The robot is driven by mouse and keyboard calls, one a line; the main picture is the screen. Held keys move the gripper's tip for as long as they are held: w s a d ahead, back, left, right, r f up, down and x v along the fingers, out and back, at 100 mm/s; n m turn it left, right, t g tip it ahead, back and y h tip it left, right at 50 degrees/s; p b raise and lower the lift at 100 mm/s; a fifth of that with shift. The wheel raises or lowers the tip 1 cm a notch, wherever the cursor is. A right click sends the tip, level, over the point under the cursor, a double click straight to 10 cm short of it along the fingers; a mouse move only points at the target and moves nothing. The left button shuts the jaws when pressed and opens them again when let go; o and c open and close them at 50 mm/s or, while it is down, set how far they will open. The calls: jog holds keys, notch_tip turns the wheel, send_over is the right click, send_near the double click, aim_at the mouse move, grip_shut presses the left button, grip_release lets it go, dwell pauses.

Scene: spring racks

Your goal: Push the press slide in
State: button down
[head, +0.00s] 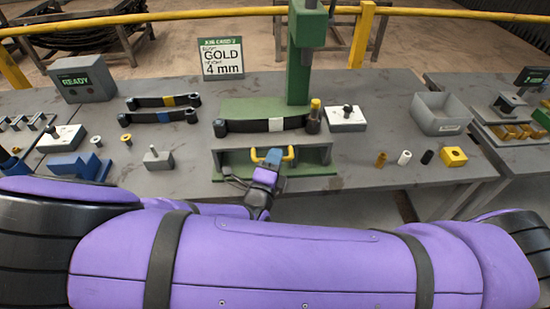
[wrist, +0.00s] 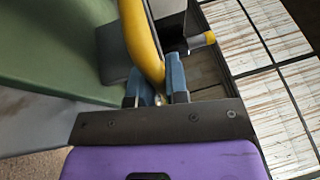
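The green press (head: 299,80) stands at the back middle of the bench. A grey, channel-like front part (head: 318,155) faces me, with a yellow handle (head: 289,153) across it. I take this to be the slide's handle; how far out the slide is, I cannot tell. My gripper (head: 269,158) is at the left part of the handle. In the wrist view the handle (wrist: 142,45) passes between the blue fingers (wrist: 156,88), which appear closed against it. A dark leaf spring with a white band (head: 275,125) lies across the press front, above the handle.
Two more banded springs (head: 165,101) lie left of the press. A grey bin (head: 440,113) stands to the right. Small bushings (head: 404,157) and a yellow block (head: 453,156) lie at the front right. A sign (head: 222,58) reads GOLD 4 mm; a box (head: 82,80) reads READY.

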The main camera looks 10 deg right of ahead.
jog(key=shift+w, duration=0.1)
jog(key=w, duration=1.6)
jog(key=shift+w+d, duration=0.25)
jog(key=shift+d, duration=0.05)
jog(key=shift+w, duration=0.3)
jog(key=shift+r, duration=0.1)
jog(key=c, duration=1.2)
grip_release()
jog(key=shift+w, duration=0.15)
jog(key=shift+o, duration=0.4)
